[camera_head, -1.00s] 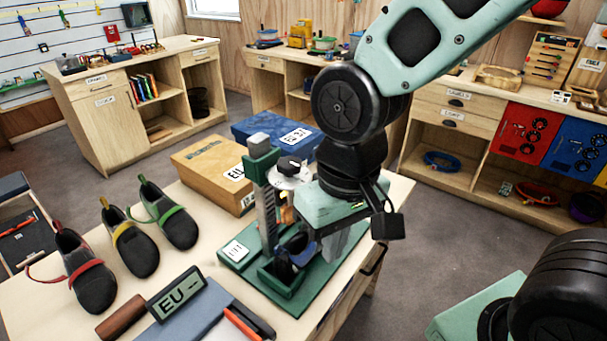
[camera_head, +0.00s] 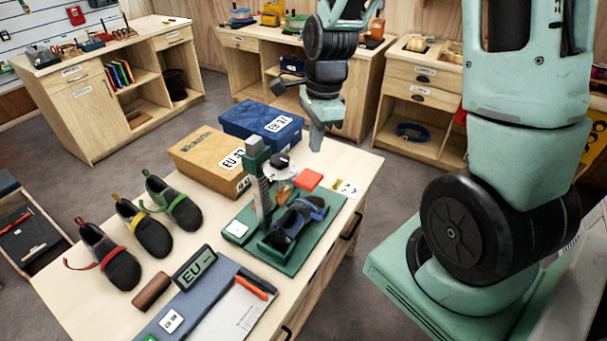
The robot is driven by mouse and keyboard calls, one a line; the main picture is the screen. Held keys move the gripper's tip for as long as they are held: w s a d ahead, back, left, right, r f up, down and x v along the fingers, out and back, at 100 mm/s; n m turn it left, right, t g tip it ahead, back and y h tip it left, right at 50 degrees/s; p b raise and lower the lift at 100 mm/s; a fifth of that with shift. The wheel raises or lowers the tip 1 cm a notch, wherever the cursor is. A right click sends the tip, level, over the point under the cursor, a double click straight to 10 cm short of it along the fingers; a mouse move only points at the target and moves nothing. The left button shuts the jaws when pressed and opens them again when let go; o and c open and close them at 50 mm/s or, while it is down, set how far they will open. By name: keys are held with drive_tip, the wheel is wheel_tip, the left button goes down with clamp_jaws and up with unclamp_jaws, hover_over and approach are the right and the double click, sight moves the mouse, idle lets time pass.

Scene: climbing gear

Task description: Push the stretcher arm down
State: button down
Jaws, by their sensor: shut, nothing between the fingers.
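The shoe stretcher (camera_head: 262,204) stands on a green base at the right side of the near table. It has an upright toothed post and a pale disc with a dark knob (camera_head: 282,162). A flat red pad (camera_head: 308,179), which looks like the end of the stretcher arm, sticks out to the right above the base. A blue and dark shoe (camera_head: 297,218) sits on the base below it. My gripper (camera_head: 316,146) is shut and empty. It appears above and behind the red pad, apart from it in the picture; the exact gap is unclear.
Three shoes (camera_head: 142,229) with red, yellow and green straps stand at the left of the table (camera_head: 80,290). Tan (camera_head: 208,150) and blue (camera_head: 262,124) boxes lie behind the stretcher. An "EU" display (camera_head: 194,267) and a clipboard (camera_head: 235,308) are in front.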

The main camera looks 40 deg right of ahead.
sight(310, 177)
drive_tip(key=shift+f, duration=0.1)
drive_tip(key=f+b, duration=0.6)
drive_tip(key=f, duration=0.1)
drive_tip(key=shift+w+a, duration=0.1)
drive_tip(key=shift+a, duration=0.3)
drive_tip(key=shift+r, duration=0.1)
wheel_tip(310, 177, down, 15)
drive_tip(key=b, duration=1)
drive_tip(key=shift+r+b, duration=0.15)
drive_tip(key=shift+b, duration=0.15)
drive_tip(key=d, duration=0.2)
drive_tip(key=s+d+r+p, duration=0.1)
